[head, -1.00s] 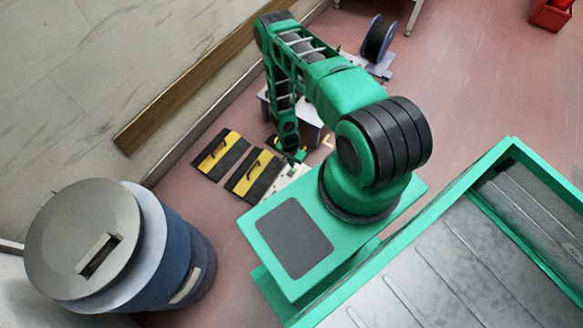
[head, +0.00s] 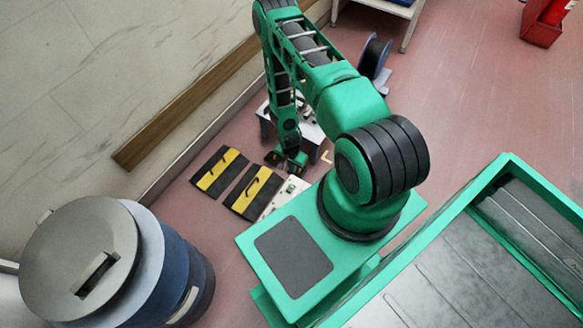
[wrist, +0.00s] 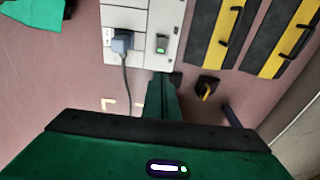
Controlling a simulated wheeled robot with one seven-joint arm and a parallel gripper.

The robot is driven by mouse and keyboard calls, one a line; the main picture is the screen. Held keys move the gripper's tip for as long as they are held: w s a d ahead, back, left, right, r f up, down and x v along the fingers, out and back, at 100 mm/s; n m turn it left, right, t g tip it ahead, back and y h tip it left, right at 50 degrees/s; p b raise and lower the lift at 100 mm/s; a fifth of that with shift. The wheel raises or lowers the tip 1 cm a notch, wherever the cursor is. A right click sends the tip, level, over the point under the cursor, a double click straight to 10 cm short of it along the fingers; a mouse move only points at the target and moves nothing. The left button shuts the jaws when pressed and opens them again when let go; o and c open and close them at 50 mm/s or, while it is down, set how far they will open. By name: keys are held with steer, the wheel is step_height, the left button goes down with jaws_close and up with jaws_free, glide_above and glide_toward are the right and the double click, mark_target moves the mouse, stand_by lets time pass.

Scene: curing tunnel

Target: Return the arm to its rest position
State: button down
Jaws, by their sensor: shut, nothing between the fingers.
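My gripper (head: 291,162) hangs at the end of my green arm, pointing down over the floor area by the wall. Its fingers are together with nothing between them. In the wrist view the green fingers (wrist: 160,95) show as one narrow shape below a white panel (wrist: 141,42). The arm is bent, with its elbow high at the top edge of the head view. The gripper appears apart from the panel, but the exact gap cannot be told.
Two black-and-yellow handled plates (head: 219,172) lie beside the white panel, which carries a plug (wrist: 122,41) and a green-lit switch (wrist: 162,43). A lidded blue bin (head: 150,270) stands at lower left. A cable reel (head: 374,56) and red container (head: 541,28) stand farther back. Open floor lies at right.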

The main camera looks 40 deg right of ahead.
steer(key=w+d+r+n, duration=0.1)
steer(key=w+d+r, duration=0.1)
steer(key=r, duration=0.8)
steer(key=w+d+r+n, duration=0.1)
steer(key=w+d+r, duration=0.2)
steer(key=r, duration=0.7)
steer(key=w+d+r+n, duration=0.1)
steer(key=w+d+r, duration=0.1)
steer(key=r, duration=0.8)
steer(key=s+r+n, duration=0.1)
steer(key=s+r, duration=0.2)
steer(key=r, duration=0.7)
steer(key=s+r, duration=0.4)
steer(key=r, duration=0.6)
steer(key=s+a+r+n, duration=0.1)
steer(key=s+a+r, duration=0.2)
steer(key=s+r, duration=0.5)
steer(key=s+a+r+n+y, duration=0.1)
steer(key=s+a+r+n, duration=0.1)
steer(key=s+r, duration=0.5)
steer(key=s+a, duration=0.1)
steer(key=s, duration=0.5)
steer(key=shift+a+r, duration=0.25)
steer(key=shift+r, duration=0.15)
